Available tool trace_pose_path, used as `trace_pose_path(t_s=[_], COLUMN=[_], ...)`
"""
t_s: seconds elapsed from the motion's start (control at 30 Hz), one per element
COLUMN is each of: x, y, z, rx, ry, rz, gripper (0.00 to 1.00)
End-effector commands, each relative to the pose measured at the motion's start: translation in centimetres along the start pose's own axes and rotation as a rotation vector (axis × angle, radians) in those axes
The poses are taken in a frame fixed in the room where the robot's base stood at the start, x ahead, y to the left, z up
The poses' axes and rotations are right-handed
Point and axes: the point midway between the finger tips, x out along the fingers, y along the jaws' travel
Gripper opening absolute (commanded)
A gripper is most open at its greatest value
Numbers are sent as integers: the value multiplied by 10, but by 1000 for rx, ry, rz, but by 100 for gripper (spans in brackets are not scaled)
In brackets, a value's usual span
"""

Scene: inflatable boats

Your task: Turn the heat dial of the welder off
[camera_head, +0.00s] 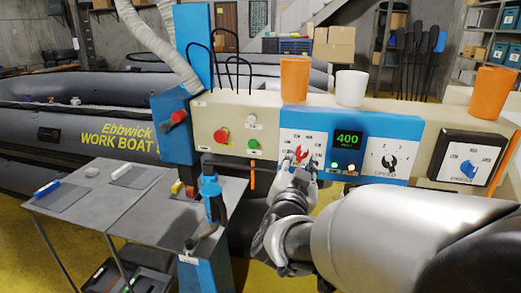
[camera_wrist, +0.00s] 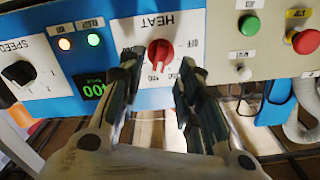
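The red heat dial (camera_head: 301,154) sits on the white heat panel of the welder's blue front section. It also shows in the wrist view (camera_wrist: 160,50), where the panel appears upside down, with OFF printed to the right of the dial. The green display (camera_head: 348,140) reads 400. My gripper (camera_head: 299,168) is in front of the dial. In the wrist view my gripper (camera_wrist: 160,62) is open, with one fingertip on each side of the dial. Gaps show between dial and fingers; I cannot tell how deep they reach. The dial's exact pointing is unclear.
The black speed dial (camera_head: 389,161) and blue pressure dial (camera_head: 468,169) are to the right. A red button (camera_head: 221,135) and green button (camera_head: 254,144) are to the left. Orange cups (camera_head: 294,78) and a white cup (camera_head: 351,88) stand on top. A grey table (camera_head: 130,205) is at left.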

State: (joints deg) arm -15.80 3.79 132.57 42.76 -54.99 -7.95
Motion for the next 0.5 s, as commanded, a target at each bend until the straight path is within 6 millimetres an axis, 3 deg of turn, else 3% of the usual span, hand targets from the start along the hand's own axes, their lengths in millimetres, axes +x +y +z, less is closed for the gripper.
trace_pose_path(t_s=[0.2, 0.5], x=[26, 31], y=[0, 0], z=[0, 0], rx=[1, 0], ry=[1, 0], rz=[1, 0], gripper=[32, 32])
